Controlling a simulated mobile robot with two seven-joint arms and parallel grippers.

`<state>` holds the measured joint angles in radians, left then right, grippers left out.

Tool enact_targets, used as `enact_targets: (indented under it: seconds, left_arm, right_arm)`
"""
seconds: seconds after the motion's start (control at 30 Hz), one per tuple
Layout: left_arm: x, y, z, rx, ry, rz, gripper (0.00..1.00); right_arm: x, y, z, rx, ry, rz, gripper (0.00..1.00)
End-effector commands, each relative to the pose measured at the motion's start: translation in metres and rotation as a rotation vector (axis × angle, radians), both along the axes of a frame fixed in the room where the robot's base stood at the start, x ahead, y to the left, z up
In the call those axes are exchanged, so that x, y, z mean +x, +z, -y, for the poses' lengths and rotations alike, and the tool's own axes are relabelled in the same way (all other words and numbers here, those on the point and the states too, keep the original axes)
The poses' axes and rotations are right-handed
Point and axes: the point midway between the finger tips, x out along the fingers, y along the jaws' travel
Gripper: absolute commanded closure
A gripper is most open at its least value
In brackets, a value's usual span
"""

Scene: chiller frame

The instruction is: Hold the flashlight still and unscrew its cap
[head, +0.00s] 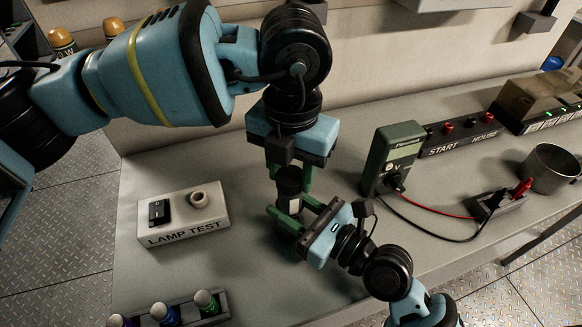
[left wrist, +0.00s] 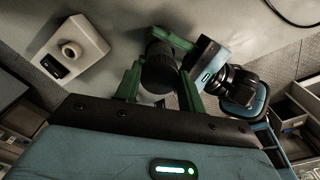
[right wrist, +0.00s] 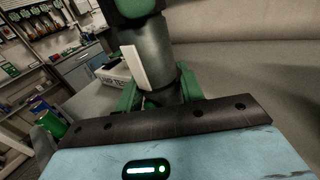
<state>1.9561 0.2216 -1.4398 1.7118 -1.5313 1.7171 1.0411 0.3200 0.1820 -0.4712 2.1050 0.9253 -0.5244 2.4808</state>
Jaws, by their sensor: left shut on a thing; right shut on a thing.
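The flashlight (head: 294,206) stands upright over the bench between my two grippers, its dark body marked by a white strip. In the right wrist view the flashlight (right wrist: 158,62) rises from between the green fingers. My left gripper (head: 289,178) comes from above and is shut on the dark cap at the top. The round cap (left wrist: 159,72) sits between its fingers in the left wrist view. My right gripper (head: 288,217) comes from the lower right and is shut on the lower body. Whether the cap has turned cannot be told.
A white lamp test box (head: 184,218) with a switch and socket stands to the left. A green multimeter (head: 390,158) with red and black leads stands to the right, near a metal cup (head: 552,168). A rack of batteries (head: 170,312) sits at the front left.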

Motion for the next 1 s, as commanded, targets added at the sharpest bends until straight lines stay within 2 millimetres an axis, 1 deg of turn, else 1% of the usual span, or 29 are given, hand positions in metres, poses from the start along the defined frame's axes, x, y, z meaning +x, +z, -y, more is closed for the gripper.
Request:
enact_targets:
  seconds: [0.03,0.5,0.7,0.8,1.0]
  left_arm:
    - [-0.0009,-0.0008,0.0006,-0.001,0.073,-0.002,0.88]
    - [-0.001,-0.0002,0.0002,0.007,0.823,0.004,0.88]
    - [-0.0012,0.0,0.0,0.01,1.09,0.007,0.88]
    - [-0.0012,0.0001,-0.0001,0.011,1.164,0.009,0.88]
    - [-0.0012,0.0002,0.0,0.011,1.168,0.009,0.88]
  right_arm:
    - [-0.001,-0.0057,-0.0006,-0.005,0.004,-0.014,1.0]
    - [-0.0011,-0.0057,-0.0007,-0.006,0.005,-0.013,1.0]
    - [-0.0011,-0.0057,-0.0008,-0.006,0.005,-0.013,1.0]
    - [-0.0011,-0.0057,-0.0008,-0.006,0.005,-0.013,1.0]
    - [-0.0012,-0.0057,-0.0008,-0.006,0.005,-0.013,1.0]
